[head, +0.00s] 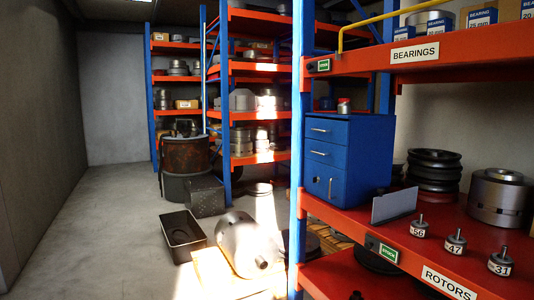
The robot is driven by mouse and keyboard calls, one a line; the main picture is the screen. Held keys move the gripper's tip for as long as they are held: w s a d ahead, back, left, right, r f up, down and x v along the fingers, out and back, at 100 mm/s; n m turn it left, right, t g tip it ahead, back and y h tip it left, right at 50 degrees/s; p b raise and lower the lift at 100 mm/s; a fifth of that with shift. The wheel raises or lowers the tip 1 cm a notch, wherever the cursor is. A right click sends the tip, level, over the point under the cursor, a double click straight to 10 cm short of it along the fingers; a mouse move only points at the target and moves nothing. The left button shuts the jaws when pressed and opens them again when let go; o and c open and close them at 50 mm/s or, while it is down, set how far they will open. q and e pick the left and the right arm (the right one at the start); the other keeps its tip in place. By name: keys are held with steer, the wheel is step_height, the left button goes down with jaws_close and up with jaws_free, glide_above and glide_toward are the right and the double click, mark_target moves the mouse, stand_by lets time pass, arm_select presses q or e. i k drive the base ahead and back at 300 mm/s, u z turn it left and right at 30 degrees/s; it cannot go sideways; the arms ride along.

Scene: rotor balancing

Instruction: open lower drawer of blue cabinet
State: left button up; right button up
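The blue cabinet (348,157) stands on the red shelf at the right of the head view, behind a blue upright post. Its front faces left and shows two shallow drawers at the top, each with a horizontal silver handle. All fronts look closed. Neither of my grippers is in view.
A blue post (300,130) rises beside the cabinet's front. A grey plate (394,205) stands on the shelf near the cabinet, with numbered rotors (455,243) to its right. On the floor are a black tray (181,236) and a large grey cylinder (243,243). The left aisle floor is clear.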

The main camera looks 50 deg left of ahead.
mark_target(335, 155)
steer(key=u, duration=1.5)
steer(key=k, duration=0.45)
steer(key=z, duration=0.65)
steer(key=i, duration=1)
steer(key=z, duration=0.3)
steer(key=i, duration=1.1)
steer(key=u, duration=0.65)
